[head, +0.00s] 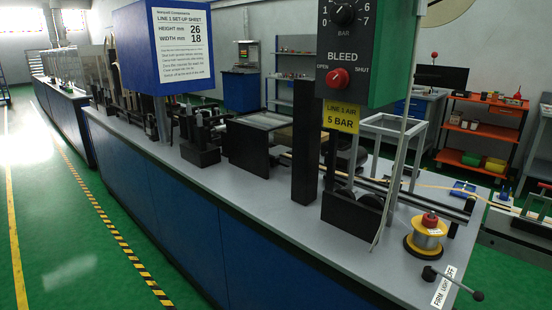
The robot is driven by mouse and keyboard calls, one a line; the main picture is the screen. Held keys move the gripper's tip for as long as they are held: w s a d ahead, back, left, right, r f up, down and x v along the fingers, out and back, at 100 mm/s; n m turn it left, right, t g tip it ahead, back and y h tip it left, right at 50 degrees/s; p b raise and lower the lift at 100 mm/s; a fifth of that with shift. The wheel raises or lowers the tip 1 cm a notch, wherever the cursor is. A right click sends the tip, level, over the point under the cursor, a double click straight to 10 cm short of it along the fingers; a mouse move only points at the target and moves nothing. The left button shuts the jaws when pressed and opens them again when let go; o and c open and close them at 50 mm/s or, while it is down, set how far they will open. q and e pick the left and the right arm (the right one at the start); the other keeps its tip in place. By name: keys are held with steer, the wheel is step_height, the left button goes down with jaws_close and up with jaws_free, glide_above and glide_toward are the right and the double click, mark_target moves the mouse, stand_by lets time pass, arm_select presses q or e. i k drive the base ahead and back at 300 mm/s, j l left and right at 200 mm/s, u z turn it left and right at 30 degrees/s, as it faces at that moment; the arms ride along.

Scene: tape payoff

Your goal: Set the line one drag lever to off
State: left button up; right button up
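The drag lever (459,288) is a thin dark rod with a black ball knob (478,296) at the near right corner of the grey bench. Its round pivot (429,273) sits on the bench top, and the rod points to the lower right. It crosses a white label (439,297) reading FIRM, LIGHT, OFF, with FIRM nearest and OFF farthest. The rod passes over the label at about LIGHT. The knob is past the bench edge in the picture. Neither of my grippers is in view.
A yellow-flanged spool (428,235) with a red knob stands just behind the lever. A green-grey panel (365,50) with a gauge dial and red BLEED knob hangs above the bench. A black post (306,150) stands to the left. The bench top in front is clear.

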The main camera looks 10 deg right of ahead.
mark_target(478, 297)
steer(key=z, duration=1.55)
